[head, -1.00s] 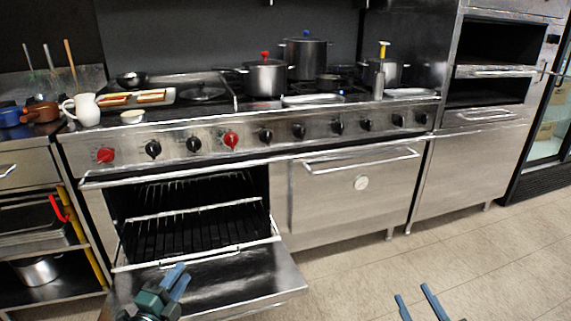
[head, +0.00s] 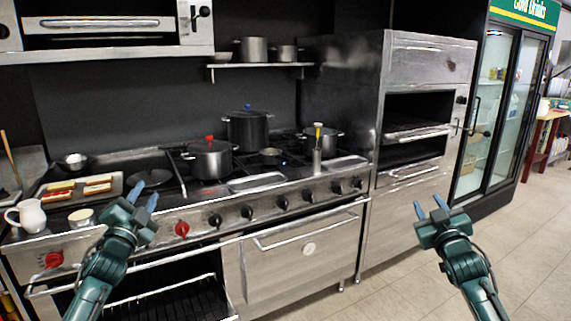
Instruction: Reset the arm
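My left gripper (head: 143,200) is raised in front of the stove's left half, over the knob panel in the picture. Its two blue fingers are apart with nothing between them. My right gripper (head: 429,208) is raised in front of the tall steel oven unit at the right. Its blue fingers are spread and empty. Both arms come up from the bottom of the head view, the left one leaning right and the right one leaning left.
The steel stove (head: 285,205) carries a red-knobbed pot (head: 209,160), a black pot (head: 248,131) and a white pitcher (head: 30,215). The left oven's rack (head: 170,305) shows through its opening. Floor (head: 390,285) is clear between the arms. A drinks fridge (head: 490,110) stands right.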

